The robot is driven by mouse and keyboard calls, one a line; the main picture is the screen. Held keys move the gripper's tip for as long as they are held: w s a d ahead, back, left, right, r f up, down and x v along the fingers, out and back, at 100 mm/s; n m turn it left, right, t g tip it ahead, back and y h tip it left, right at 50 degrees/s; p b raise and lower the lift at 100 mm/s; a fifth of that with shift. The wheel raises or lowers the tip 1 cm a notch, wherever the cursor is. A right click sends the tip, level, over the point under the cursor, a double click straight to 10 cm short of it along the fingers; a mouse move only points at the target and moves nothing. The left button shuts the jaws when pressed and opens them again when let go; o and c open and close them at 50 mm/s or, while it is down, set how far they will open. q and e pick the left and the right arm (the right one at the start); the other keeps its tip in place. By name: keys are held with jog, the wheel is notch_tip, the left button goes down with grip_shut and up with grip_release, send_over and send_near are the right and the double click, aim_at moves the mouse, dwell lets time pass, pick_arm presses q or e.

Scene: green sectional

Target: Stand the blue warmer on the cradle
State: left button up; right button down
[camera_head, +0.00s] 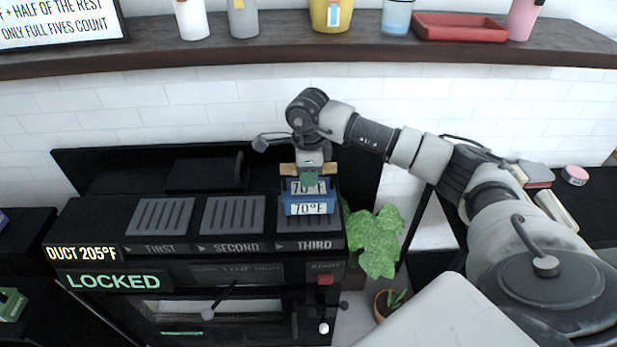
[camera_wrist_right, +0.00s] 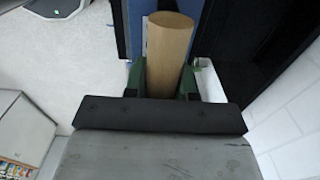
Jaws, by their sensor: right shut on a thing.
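The blue warmer (camera_head: 309,209) is a small blue block with white "70°F" labels and a wooden handle. My right gripper (camera_head: 310,177) is shut on that handle from above; in the right wrist view the round wooden handle (camera_wrist_right: 169,50) sits between the green fingers, with blue body behind it. The warmer appears upright over the grey ribbed pad marked THIRD (camera_head: 298,227) and hides part of it. I cannot tell whether it touches the pad. No part is clearly recognisable as the cradle. My left gripper is out of view.
The pads marked FIRST (camera_head: 160,216) and SECOND (camera_head: 234,215) are empty on the black machine, whose display (camera_head: 113,281) reads LOCKED. A red START button (camera_head: 325,279) is on its front. A plant (camera_head: 376,242) stands right of it. A shelf (camera_head: 270,52) with cups runs behind.

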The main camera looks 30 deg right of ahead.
jog(key=shift+f, duration=0.9)
jog(key=shift+w+f, duration=0.1)
jog(key=shift+f, duration=0.15)
jog(key=c, duration=0.9)
grip_release()
jog(key=shift+r, duration=0.45)
notch_tip(320, 180, up, 11)
jog(key=shift+r+b, duration=0.2)
jog(key=shift+b, duration=0.85)
